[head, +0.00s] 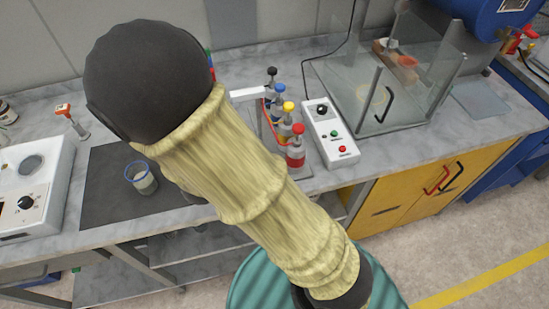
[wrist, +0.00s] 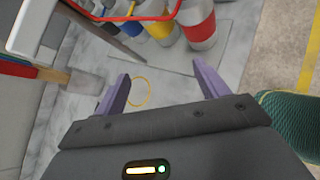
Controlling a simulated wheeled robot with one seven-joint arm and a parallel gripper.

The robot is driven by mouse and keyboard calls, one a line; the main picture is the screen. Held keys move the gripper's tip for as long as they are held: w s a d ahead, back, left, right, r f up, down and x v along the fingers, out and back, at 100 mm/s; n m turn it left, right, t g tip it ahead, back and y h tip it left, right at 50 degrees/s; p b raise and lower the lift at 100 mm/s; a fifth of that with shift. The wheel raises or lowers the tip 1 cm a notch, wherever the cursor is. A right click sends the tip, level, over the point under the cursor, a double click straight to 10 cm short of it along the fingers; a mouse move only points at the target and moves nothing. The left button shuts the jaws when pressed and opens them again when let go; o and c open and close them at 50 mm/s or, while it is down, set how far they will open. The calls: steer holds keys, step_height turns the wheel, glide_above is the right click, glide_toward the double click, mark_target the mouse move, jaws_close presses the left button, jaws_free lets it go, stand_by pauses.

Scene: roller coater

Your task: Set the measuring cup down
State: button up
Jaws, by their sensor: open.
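A small clear cup with a bluish rim (head: 141,178), which looks like the measuring cup, stands upright on the dark mat (head: 104,204) at the left of the bench in the head view. It holds something greyish. My gripper (wrist: 160,72) is open in the wrist view, its two purple fingers apart with nothing held between them. A thin yellow ring (wrist: 140,92) shows on the marble bench between the fingers. In the head view my covered arm hides the gripper and part of the mat.
Bottles with red (head: 295,153), yellow and blue bands stand in a rack beside a white control box (head: 329,130). They are just beyond the fingers in the wrist view. A glass-walled enclosure (head: 395,95) is at right; a white dial instrument (head: 33,190) at left.

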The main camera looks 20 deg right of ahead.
steer(key=s+d+m+g+y, duration=0.3)
steer(key=s+d+m+g, duration=0.3)
steer(key=m, duration=0.5)
steer(key=r+m+y, duration=0.1)
steer(key=m+y, duration=0.1)
steer(key=m, duration=0.1)
steer(key=a+r+m+t+y, duration=0.1)
steer(key=m, duration=0.3)
steer(key=a+r+m+y, duration=0.1)
steer(key=r+m+y, duration=0.1)
steer(key=m, duration=0.1)
steer(key=shift+w+a+m+y, duration=0.1)
steer(key=shift+w+m+y, duration=0.05)
steer(key=shift+m+y, duration=0.15)
